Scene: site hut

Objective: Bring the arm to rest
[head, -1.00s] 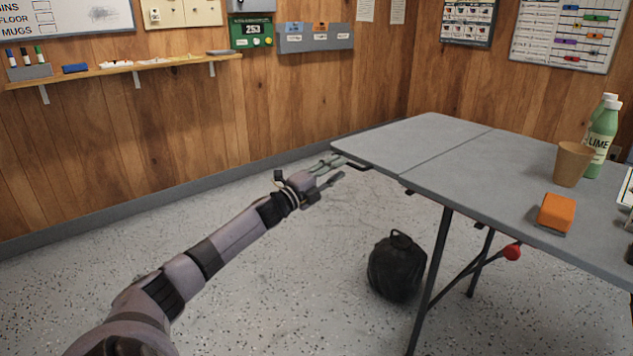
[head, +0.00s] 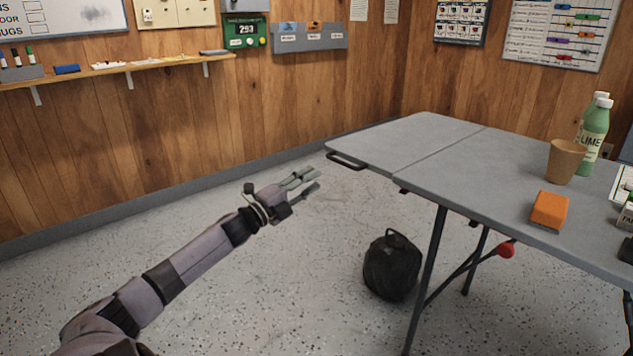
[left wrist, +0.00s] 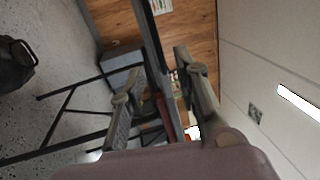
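My left gripper (head: 312,180) is in the head view, in the air left of the grey folding table (head: 390,145). Its fingers are apart with nothing between them, and a gap separates them from the table's black handle (head: 346,161). In the left wrist view the gripper's two spread fingers (left wrist: 160,62) show, with the table seen edge-on (left wrist: 152,45) beyond them. My left arm reaches in from the lower left. My right gripper is not in either view.
An orange block (head: 549,210), a brown cup (head: 565,161) and green bottles (head: 592,138) stand on the table's right part. A black round weight or bag (head: 391,268) is on the floor by the table legs. The floor below my arm is clear.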

